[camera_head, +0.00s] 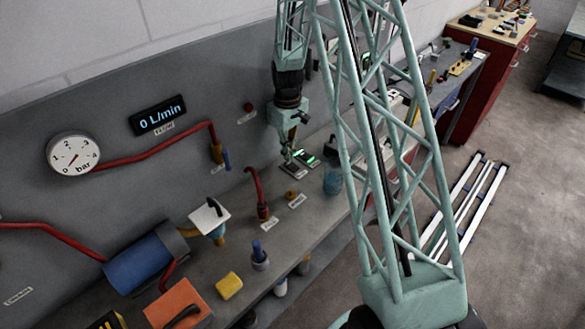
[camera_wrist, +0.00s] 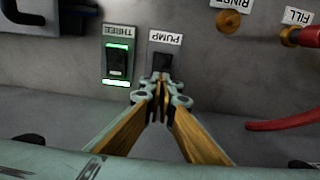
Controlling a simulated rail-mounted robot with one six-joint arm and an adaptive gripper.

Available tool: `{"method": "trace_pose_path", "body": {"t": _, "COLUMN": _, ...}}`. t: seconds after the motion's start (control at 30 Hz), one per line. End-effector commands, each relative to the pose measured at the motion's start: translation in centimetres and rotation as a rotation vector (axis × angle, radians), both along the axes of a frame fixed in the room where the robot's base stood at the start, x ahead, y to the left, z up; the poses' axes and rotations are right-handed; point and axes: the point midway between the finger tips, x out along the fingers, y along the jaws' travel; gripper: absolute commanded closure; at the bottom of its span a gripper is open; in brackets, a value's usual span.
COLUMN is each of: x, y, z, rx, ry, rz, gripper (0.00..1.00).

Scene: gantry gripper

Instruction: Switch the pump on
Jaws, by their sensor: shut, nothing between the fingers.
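The pump switch (camera_wrist: 162,62) is a dark rocker on a grey plate under an upside-down PUMP label (camera_wrist: 165,38) in the wrist view. It shows no light, and its near part is hidden by my fingertips. My gripper (camera_wrist: 155,92) is shut and empty, with its tips over or right at the switch; I cannot tell whether they touch. In the head view my gripper (camera_head: 289,152) points down just above the switch plates on the bench. The flow display (camera_head: 158,117) on the wall reads 0 L/min.
Beside the pump switch is a lit green switch labelled THREE (camera_wrist: 117,63). A red hose fitting (camera_wrist: 292,37) marked FILL is at the right. A blue translucent cup (camera_head: 333,180) stands right of the switches. A pressure gauge (camera_head: 74,154) and blue cylinder (camera_head: 146,262) are at the left.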

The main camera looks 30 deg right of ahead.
Motion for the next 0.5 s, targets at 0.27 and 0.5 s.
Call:
{"method": "trace_pose_path", "body": {"t": 0.27, "x": 0.00, "y": 0.00, "z": -0.29, "rx": 0.000, "ry": 0.000, "rz": 0.000, "gripper": 1.00}}
{"method": "trace_pose_path", "body": {"t": 0.5, "x": 0.00, "y": 0.00, "z": -0.50, "rx": 0.000, "ry": 0.000, "rz": 0.000, "gripper": 1.00}}
